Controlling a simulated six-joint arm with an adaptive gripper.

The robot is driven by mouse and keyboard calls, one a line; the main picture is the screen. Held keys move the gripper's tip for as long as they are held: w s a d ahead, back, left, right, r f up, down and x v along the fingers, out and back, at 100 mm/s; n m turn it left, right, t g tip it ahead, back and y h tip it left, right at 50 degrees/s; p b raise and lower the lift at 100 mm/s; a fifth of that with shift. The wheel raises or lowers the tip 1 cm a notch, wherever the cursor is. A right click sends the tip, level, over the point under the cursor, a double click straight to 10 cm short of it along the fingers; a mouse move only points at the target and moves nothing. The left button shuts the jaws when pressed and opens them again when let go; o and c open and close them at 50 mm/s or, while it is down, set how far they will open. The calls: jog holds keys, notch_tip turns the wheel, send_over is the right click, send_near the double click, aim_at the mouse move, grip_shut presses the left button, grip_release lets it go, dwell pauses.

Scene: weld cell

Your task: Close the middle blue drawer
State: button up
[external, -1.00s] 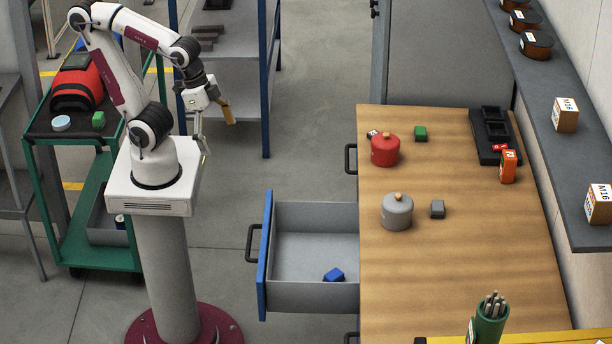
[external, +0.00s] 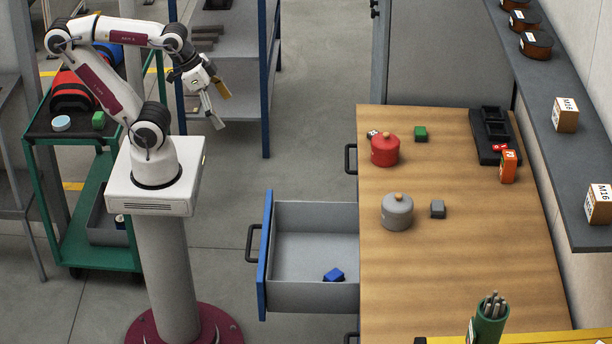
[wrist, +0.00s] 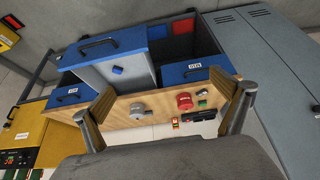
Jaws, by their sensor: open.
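The middle blue drawer (external: 265,257) is pulled well out from the left side of the wooden-topped bench (external: 455,280). It has a blue front, a dark handle and a grey tray with a small blue block (external: 333,275) inside. In the wrist view the open drawer (wrist: 132,42) shows between two other blue fronts, with its handle on the blue front. My gripper (external: 219,108) is open and empty, in the air above and to the left of the drawer, clear of it. Its two tan-tipped fingers (wrist: 165,92) are spread apart in the wrist view.
On the bench stand a red pot (external: 385,151), a grey pot (external: 397,212), small green and grey blocks and a black tray (external: 494,140). A green cart (external: 112,245) is beside my base. A blue-framed rack (external: 266,80) stands behind. Floor between my base and the drawer is clear.

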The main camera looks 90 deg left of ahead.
jog(key=shift+d, duration=0.15)
grip_shut()
jog(key=d+f+m, duration=0.7)
jog(key=d+m, duration=0.5)
jog(key=w+d+f+m, duration=0.1)
jog(key=d+f+m, duration=0.6)
jog(key=d+m, duration=0.5)
jog(key=d+f+m+g, duration=0.1)
jog(key=d+f+m, duration=0.6)
jog(key=d+m, duration=0.5)
jog(key=shift+w+d, duration=0.4)
jog(key=shift+d, duration=0.55)
